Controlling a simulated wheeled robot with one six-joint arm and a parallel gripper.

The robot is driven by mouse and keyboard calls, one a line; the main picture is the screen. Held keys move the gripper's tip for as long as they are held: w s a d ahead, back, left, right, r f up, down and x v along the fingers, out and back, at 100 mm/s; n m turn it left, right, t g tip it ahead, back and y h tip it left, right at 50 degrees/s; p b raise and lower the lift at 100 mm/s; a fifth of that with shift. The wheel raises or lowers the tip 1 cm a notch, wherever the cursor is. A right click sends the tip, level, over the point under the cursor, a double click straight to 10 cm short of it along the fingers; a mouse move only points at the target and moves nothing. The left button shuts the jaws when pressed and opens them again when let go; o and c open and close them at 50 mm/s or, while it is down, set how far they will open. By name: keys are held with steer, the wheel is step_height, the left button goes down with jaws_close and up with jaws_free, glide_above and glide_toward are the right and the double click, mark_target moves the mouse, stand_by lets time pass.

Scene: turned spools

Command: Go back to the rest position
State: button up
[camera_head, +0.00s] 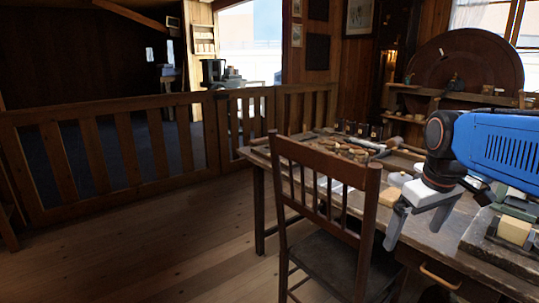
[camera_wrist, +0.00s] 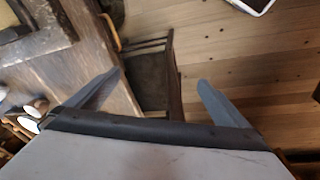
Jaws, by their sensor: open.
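My gripper (camera_head: 414,234) hangs at the right of the head view, at the end of my blue arm. It is in front of the workbench (camera_head: 258,153) and beside the wooden chair (camera_head: 322,160). In the wrist view my gripper (camera_wrist: 160,78) shows its two grey fingers wide apart with nothing held between them. The chair (camera_wrist: 152,80) and the bench's edge (camera_wrist: 118,92) lie below it in that view.
Tools and small wooden pieces (camera_head: 345,148) cover the bench. A tan block (camera_head: 514,230) lies at its right. A slatted wooden railing (camera_head: 120,112) runs across the back. The plank floor (camera_head: 150,255) at the left is clear.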

steer(key=s+a+f+m+t, duration=0.1)
steer(key=s+a+f, duration=0.1)
steer(key=s+f, duration=0.3)
steer(key=s+a+f+m+t, duration=0.1)
steer(key=s+a+f+m, duration=0.1)
steer(key=s+f, duration=0.3)
steer(key=s, duration=0.3)
steer(key=shift+a+f, duration=0.25)
steer(key=shift+a, duration=0.05)
steer(key=shift+d, duration=0.1)
